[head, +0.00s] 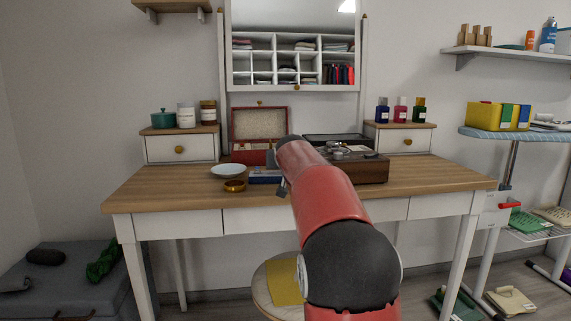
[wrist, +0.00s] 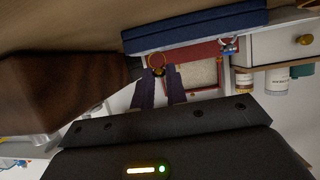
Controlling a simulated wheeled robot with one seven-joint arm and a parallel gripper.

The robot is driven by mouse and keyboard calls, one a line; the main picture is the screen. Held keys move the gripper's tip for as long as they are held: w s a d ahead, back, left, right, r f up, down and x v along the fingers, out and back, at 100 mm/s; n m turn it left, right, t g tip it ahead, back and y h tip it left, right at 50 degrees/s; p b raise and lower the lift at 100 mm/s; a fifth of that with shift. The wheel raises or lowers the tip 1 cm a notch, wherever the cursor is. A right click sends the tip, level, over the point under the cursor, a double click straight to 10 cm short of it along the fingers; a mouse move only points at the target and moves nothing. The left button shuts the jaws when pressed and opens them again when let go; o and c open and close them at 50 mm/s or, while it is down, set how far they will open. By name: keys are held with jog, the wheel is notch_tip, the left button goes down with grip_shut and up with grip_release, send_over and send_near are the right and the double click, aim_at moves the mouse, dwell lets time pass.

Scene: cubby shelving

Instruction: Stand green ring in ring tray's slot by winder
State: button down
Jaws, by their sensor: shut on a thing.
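In the wrist view my gripper (wrist: 160,78) is shut on a small gold ring (wrist: 157,60) with a dark setting, held at its fingertips. The stone's green colour cannot be made out. A long blue tray (wrist: 195,30), which looks like the ring tray, lies just beyond the ring; it also shows in the head view (head: 262,180), partly behind my arm. Its slots are not clear. A dark brown wooden box (wrist: 60,75), possibly the winder, stands close on the left; it shows right of my arm in the head view (head: 370,172). My arm hides the fingertips there.
An open red jewellery box (head: 246,155) stands behind the tray. A small blue-and-silver item (wrist: 228,47) is near the tray. The tabletop (head: 160,190) is clear at left.

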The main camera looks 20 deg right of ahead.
jog(key=shift+f+b, duration=0.3)
jog(key=shift+f, duration=0.15)
jog(key=c, duration=1.3)
grip_release()
jog(key=shift+v, duration=3.9)
jog(key=shift+a, duration=0.1)
jog(key=s+a+f+n+g+y+p, duration=0.1)
jog(key=s+a+f, duration=0.4)
jog(key=s, duration=0.7)
jog(key=s+a+f+n+g+y+p, duration=0.1)
jog(key=s+a+f, duration=0.5)
jog(key=s, duration=0.7)
jog(key=s+a+f+n+g+y+p, duration=0.2)
jog(key=s+a+f+g+p, duration=0.2)
jog(key=s+a, duration=0.3)
jog(key=shift+s+f+g+y+p, duration=0.15)
jog(key=shift+s+f+g, duration=0.1)
jog(key=shift+s, duration=0.7)
jog(key=shift+s+f+g+y+p, duration=0.15)
jog(key=shift+s+f, duration=0.1)
jog(key=shift+s, duration=0.7)
jog(key=shift+s+f+g+p, duration=0.1)
jog(key=shift+s+f+g, duration=0.15)
jog(key=shift+s, duration=0.7)
